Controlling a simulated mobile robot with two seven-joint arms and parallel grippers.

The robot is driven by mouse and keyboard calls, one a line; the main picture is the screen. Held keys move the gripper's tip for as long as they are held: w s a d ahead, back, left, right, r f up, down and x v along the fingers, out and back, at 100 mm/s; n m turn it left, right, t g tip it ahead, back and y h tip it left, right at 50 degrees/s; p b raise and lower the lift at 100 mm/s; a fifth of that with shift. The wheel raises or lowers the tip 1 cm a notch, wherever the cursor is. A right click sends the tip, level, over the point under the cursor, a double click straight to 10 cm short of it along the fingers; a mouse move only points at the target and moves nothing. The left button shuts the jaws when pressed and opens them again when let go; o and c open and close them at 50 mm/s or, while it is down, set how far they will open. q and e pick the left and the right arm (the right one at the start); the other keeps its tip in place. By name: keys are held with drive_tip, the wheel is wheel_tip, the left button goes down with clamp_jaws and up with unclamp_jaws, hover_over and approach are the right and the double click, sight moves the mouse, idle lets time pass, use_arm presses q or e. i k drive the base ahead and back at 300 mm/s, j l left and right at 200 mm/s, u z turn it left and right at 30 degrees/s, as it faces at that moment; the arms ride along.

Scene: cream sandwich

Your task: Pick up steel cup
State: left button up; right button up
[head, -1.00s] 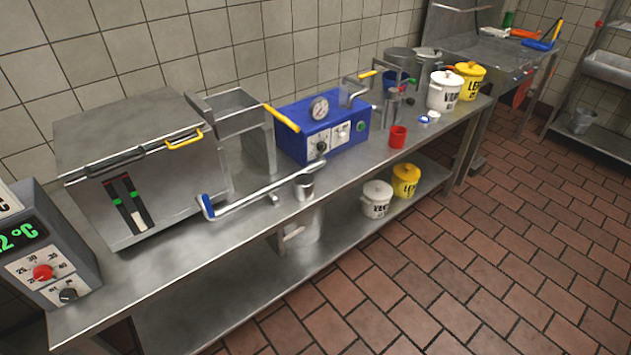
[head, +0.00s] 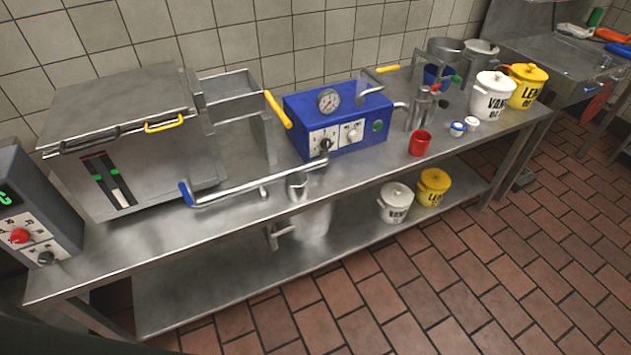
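A small steel cup (head: 298,187) stands upright near the front edge of the steel counter (head: 150,245), in the middle of the head view. Neither of my grippers shows in this view.
A steel fryer-like box (head: 130,140) and a control unit (head: 35,215) stand left. A blue gauge box (head: 335,120) stands behind the cup, and a red cup (head: 420,143) to its right. White (head: 492,97) and yellow (head: 527,88) pots stand farther right. Tiled floor lies in front.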

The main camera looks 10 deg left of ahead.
sight(297, 180)
drive_tip(key=i+l, duration=0.15)
drive_tip(key=l, duration=0.25)
drive_tip(key=i+l, duration=0.15)
drive_tip(key=l, duration=0.2)
drive_tip(key=i+l, duration=0.15)
drive_tip(key=l, duration=0.25)
